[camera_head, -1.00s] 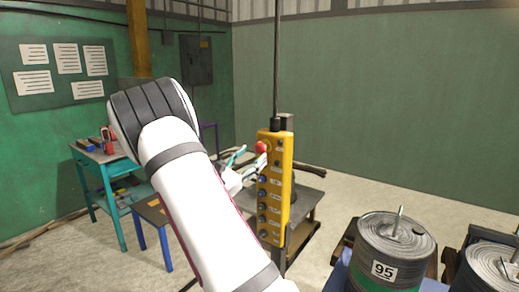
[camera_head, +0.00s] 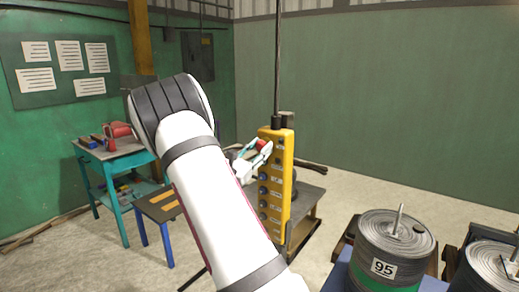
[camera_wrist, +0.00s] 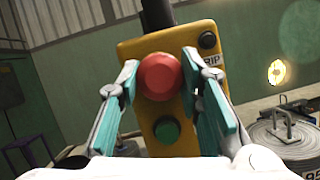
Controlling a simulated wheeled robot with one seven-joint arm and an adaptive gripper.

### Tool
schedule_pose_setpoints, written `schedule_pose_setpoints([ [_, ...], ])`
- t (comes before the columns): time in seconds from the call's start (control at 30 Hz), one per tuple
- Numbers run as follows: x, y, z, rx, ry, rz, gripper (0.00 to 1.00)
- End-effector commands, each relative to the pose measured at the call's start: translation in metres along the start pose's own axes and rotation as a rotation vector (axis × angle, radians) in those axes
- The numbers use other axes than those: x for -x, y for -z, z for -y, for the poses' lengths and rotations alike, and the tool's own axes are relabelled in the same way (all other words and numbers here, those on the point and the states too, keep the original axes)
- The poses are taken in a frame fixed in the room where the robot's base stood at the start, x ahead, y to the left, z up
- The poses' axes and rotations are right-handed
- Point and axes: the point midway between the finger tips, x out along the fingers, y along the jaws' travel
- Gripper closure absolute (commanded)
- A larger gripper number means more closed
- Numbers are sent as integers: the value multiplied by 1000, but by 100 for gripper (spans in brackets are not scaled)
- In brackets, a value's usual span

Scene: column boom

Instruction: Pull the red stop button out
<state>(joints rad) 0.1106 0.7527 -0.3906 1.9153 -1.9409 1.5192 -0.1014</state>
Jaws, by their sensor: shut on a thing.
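The red stop button (camera_wrist: 160,76) is a round red knob near the top of a yellow control box (camera_wrist: 128,49). In the wrist view my gripper (camera_wrist: 159,82) has its two teal-padded fingers on either side of the button, shut on it. In the head view the button (camera_head: 262,144) shows partly behind the fingers of my gripper (camera_head: 257,152). The yellow box (camera_head: 273,195) hangs upright from a dark cable. How far out the button stands cannot be told.
A green button (camera_wrist: 166,130) sits just below the red one, and a black one (camera_wrist: 207,40) is at the upper right. A teal workbench (camera_head: 118,158) and a small stool (camera_head: 160,206) are at left.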

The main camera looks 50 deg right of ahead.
Motion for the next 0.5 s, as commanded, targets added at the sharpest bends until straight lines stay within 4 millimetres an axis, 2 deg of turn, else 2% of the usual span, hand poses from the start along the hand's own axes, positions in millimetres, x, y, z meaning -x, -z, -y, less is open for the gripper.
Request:
schedule_pose_setpoints([
  [0.23, 10, -6, 0, 0, -2, -1, 100],
  [0.5, 12, -5, 0, 0, 1, 0, 100],
])
